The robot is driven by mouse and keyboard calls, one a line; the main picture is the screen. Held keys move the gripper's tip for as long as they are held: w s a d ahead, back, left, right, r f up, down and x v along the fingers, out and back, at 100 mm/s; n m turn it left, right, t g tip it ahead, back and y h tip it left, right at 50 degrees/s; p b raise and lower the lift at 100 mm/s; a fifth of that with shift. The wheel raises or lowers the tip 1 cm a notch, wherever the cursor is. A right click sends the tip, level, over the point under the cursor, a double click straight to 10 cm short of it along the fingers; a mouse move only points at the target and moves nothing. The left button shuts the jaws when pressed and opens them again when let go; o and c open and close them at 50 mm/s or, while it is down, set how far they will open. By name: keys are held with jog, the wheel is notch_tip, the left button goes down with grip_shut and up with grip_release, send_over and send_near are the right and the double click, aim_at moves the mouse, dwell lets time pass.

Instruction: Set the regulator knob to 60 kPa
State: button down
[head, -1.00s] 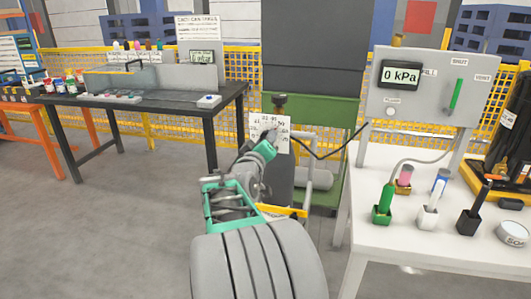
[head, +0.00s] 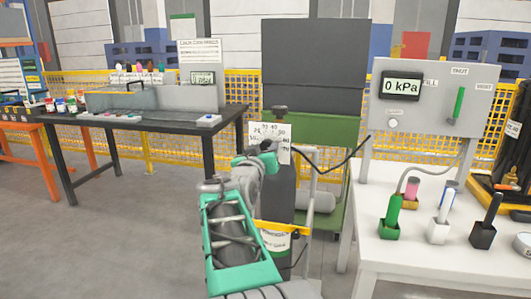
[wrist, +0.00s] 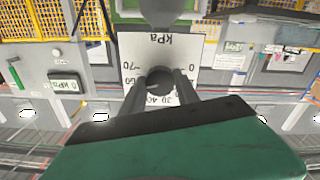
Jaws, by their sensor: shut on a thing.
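In the wrist view the plate (wrist: 190,48) appears upside down, with "kPa" and numbers such as 70, 40 and 30 legible. The dark round knob (wrist: 160,76) sits at its centre, between my fingers. My gripper (wrist: 162,84) is shut on the knob; in the head view the gripper (head: 268,149) hides it. I cannot tell which number the knob points to. The panel display (head: 402,87) reads 0 kPa.
A white table (head: 405,255) with several coloured holders stands on the right, below the grey panel (head: 440,105). A dark workbench (head: 160,117) stands at the left. A dark hose (head: 335,163) runs beside the dial. Grey floor is open at the left.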

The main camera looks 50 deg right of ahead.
jog(key=c, duration=0.9)
grip_release()
jog(key=v, duration=0.7)
jog(key=shift+s+a+p, duration=0.2)
jog(key=shift+a+p, duration=0.15)
jog(key=shift+a, duration=0.05)
